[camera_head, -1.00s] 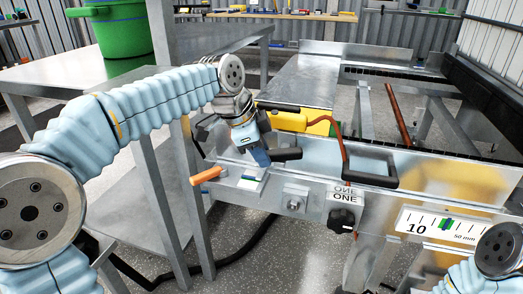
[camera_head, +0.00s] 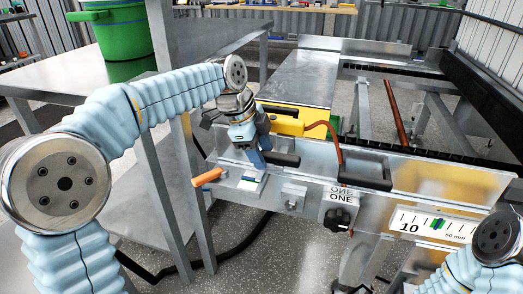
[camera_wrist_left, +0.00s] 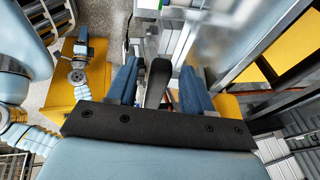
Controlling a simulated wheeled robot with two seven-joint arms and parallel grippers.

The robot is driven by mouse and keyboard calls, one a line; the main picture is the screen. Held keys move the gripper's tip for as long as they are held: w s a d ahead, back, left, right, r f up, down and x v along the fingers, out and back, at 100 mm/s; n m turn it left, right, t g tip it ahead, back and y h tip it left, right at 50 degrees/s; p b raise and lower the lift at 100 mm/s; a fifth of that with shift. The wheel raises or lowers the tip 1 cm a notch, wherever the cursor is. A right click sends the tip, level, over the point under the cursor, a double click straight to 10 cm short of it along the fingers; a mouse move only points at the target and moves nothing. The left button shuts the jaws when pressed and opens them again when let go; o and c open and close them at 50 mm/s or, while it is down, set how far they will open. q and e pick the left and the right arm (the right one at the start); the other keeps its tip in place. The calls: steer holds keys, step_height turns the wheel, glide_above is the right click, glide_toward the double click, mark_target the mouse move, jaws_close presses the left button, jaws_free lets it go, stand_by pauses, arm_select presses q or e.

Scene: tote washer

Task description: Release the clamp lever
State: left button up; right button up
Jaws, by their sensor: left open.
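In the head view my left gripper (camera_head: 256,158) points down at the front of the washer, beside a black handle (camera_head: 282,160). In the left wrist view its blue fingers (camera_wrist_left: 155,85) are apart, and a black bar-like handle (camera_wrist_left: 156,82) lies between them, with gaps visible. I cannot tell for sure that this handle is the clamp lever. An orange grip (camera_head: 207,177) sticks out to the left of the gripper. My right gripper (camera_wrist_left: 82,45) seems to show small in the left wrist view; its jaws are unclear.
A yellow box (camera_head: 287,121) with a red-brown hose sits behind the gripper. A black loop handle (camera_head: 365,172), a black knob (camera_head: 337,220) and a scale plate (camera_head: 432,225) line the front. A steel table (camera_head: 120,76) with a green bucket (camera_head: 112,30) stands left.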

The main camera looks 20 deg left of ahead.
arm_select(q)
steer(key=p+v, duration=0.1)
steer(key=v, duration=0.6)
steer(key=shift+r, duration=0.2)
arm_select(e)
steer(key=shift+s+a+r, duration=0.1)
steer(key=shift+a+r, duration=0.15)
steer(key=shift+r, duration=0.5)
